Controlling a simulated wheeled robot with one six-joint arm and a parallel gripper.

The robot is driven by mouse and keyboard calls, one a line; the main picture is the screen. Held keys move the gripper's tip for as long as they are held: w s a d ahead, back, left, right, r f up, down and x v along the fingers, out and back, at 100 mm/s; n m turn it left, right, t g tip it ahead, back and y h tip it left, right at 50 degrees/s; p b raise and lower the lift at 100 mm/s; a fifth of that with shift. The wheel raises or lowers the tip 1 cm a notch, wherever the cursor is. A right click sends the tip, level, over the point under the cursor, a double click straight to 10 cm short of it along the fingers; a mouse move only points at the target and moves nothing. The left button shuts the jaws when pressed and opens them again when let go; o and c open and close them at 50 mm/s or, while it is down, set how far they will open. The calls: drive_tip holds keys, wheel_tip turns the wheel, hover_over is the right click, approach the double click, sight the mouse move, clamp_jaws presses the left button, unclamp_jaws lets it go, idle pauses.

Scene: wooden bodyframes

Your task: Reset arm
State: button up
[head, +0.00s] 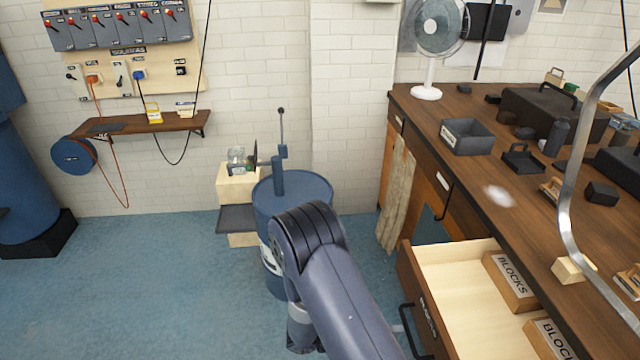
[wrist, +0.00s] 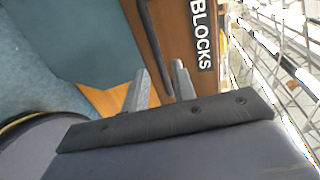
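My arm (head: 345,290) rises from the bottom of the head view and bends at a dark joint, its far part dropping behind the upper link. My gripper is hidden in the head view. In the wrist view my gripper (wrist: 163,82) shows two grey fingers with a gap between them; it is open and I see nothing held. Beyond the fingers is a brown wooden drawer front (wrist: 184,35) with a dark BLOCKS label. The open drawer (head: 450,290) stands right of my arm in the head view.
The drawer holds boxes labelled BLOCKS (head: 508,280). The workbench (head: 470,175) on the right carries a fan (head: 437,35), a grey bin (head: 467,137) and dark tools. A blue barrel (head: 310,190) stands behind my arm. The blue floor (head: 130,290) on the left is clear.

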sight(410, 334)
drive_tip(key=shift+p+x, duration=0.35)
drive_tip(key=shift+x, duration=2.4)
drive_tip(key=shift+d, duration=0.1)
drive_tip(key=shift+f, duration=0.1)
